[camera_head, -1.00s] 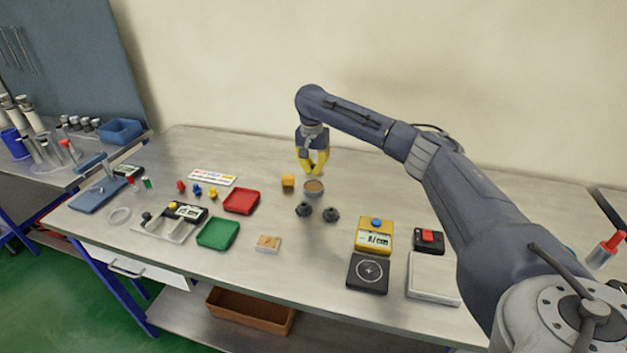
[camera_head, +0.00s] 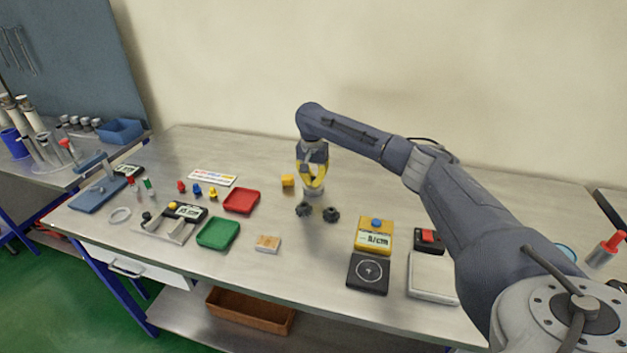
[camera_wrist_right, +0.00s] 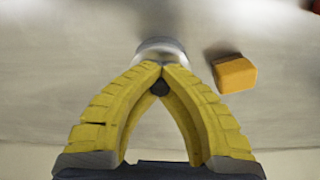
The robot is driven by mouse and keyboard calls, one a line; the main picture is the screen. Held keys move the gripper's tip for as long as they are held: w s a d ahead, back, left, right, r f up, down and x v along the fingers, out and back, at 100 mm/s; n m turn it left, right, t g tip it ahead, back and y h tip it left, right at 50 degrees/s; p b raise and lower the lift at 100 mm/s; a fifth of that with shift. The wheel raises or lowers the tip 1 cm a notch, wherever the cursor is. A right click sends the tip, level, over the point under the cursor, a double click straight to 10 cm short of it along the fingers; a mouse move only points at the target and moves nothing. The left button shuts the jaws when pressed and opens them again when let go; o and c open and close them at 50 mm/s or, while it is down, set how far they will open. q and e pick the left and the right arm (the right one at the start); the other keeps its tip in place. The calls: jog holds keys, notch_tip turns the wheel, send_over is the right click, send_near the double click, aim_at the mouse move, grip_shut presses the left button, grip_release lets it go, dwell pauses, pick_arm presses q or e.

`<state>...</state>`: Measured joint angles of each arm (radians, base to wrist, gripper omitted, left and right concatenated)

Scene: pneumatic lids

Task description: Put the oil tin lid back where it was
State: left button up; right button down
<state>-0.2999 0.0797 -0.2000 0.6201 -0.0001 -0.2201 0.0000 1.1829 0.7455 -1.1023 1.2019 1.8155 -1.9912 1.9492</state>
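My right gripper (camera_head: 313,187) points down at a small round silvery tin (camera_head: 315,194) in the middle of the bench. Its yellow fingers hide most of the tin's top. In the right wrist view the fingertips (camera_wrist_right: 161,68) come together against the round silvery thing (camera_wrist_right: 160,46), which I take for the tin with its lid. A small dark round knob (camera_wrist_right: 160,88) sits between the fingers, seemingly the lid's grip. Whether the lid is seated or raised cannot be told. My left gripper is not in view.
A yellow block (camera_head: 288,181) stands just left of the tin. Two dark knobs (camera_head: 303,209) (camera_head: 331,214) stand close in front. A red tray (camera_head: 241,201) and a green tray (camera_head: 218,233) lie to the left. A yellow meter (camera_head: 374,237) stands at right.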

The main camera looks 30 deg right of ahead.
aim_at(312, 179)
jog(key=c, duration=2.2)
grip_release()
jog(key=shift+f, duration=0.2)
jog(key=c, duration=1.6)
grip_release()
notch_tip(312, 179, up, 13)
jog(key=shift+s+a+f, duration=0.15)
jog(key=shift+s+a, duration=0.15)
jog(key=shift+a, duration=0.1)
